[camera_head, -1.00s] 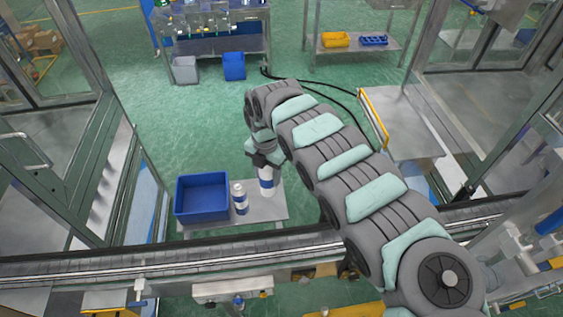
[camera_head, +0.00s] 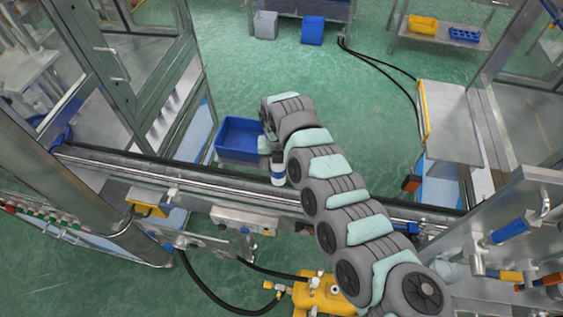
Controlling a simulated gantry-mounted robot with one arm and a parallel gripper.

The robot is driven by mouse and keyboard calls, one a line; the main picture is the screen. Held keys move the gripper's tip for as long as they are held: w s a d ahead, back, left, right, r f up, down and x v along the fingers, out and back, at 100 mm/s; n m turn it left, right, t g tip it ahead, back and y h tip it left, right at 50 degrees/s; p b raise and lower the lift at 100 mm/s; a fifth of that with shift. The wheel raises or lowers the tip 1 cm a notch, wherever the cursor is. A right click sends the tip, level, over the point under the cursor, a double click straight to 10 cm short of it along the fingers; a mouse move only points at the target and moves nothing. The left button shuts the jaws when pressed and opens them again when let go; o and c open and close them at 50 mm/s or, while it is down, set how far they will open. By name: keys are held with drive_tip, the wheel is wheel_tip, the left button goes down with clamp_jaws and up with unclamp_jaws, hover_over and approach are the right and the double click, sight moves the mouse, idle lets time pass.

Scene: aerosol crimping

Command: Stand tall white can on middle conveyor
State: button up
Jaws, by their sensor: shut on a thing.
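The can overlaps the conveyor (camera_head: 205,180) in the picture, a long grey line running across the view. I cannot tell whether the can's base touches it. My arm hides part of the conveyor to the right of the can.
A blue bin (camera_head: 240,137) stands just behind the conveyor, left of my arm. A yellow machine part (camera_head: 325,295) and black hoses lie in front. Metal frames and glass panels border both sides. The conveyor left of the can looks clear.

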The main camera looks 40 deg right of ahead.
drive_tip(key=shift+f, duration=1.85)
wheel_tip(320, 180, down, 4)
drive_tip(key=b, duration=0.4)
drive_tip(key=shift+f+b, duration=0.1)
drive_tip(key=shift+b, duration=0.25)
drive_tip(key=shift+s+f+b, duration=0.1)
drive_tip(key=shift+f+b, duration=0.85)
drive_tip(key=shift+f, duration=1.45)
drive_tip(key=shift+f, duration=0.5)
drive_tip(key=o, duration=1.4)
drive_tip(key=shift+o, duration=0.2)
drive_tip(key=shift+r, duration=0.1)
wheel_tip(320, 180, up, 11)
drive_tip(key=shift+f+b, duration=0.15)
drive_tip(key=shift+b, duration=0.8)
